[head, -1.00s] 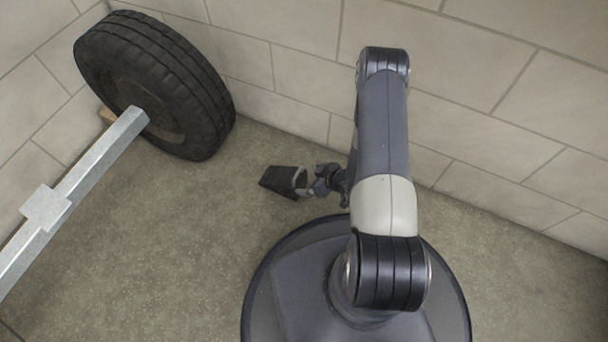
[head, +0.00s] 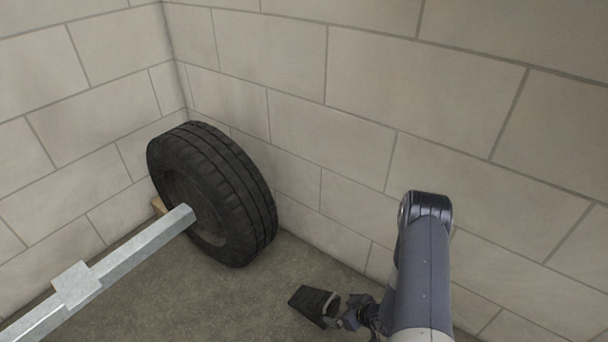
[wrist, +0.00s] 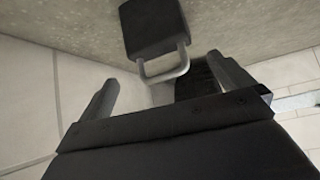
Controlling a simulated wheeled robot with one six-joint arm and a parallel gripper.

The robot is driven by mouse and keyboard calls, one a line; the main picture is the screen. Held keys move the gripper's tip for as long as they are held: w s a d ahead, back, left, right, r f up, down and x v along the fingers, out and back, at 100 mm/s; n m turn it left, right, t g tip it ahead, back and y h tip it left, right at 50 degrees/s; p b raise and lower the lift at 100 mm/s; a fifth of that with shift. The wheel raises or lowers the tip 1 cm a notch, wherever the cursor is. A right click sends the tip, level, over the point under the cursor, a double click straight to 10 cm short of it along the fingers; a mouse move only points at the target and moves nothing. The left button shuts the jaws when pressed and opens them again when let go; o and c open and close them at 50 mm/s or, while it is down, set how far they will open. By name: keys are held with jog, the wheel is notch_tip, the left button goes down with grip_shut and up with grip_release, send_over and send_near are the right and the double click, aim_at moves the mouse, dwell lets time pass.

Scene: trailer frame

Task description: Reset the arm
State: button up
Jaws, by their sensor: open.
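My gripper (head: 357,314) hangs low over the floor at the lower middle of the head view, its fingers toward a dark wedge-shaped chock (head: 314,304). In the wrist view my gripper (wrist: 163,74) is open, with its two fingers wide apart. The chock (wrist: 153,27) lies beyond the fingertips on the floor, and its grey loop handle (wrist: 164,69) points toward the gap between them. Nothing is clamped in the fingers. I cannot tell how far the handle is from the fingertips.
A black tyre (head: 225,195) stands by the wall corner at left, on a grey metal axle bar (head: 135,255). Block walls (head: 330,110) close in behind and at left. Bare floor (head: 235,300) lies between the tyre and the chock.

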aim_at(331, 307)
jog(key=b+x, duration=0.2)
jog(key=x, duration=0.4)
jog(key=shift+w+a+f, duration=0.2)
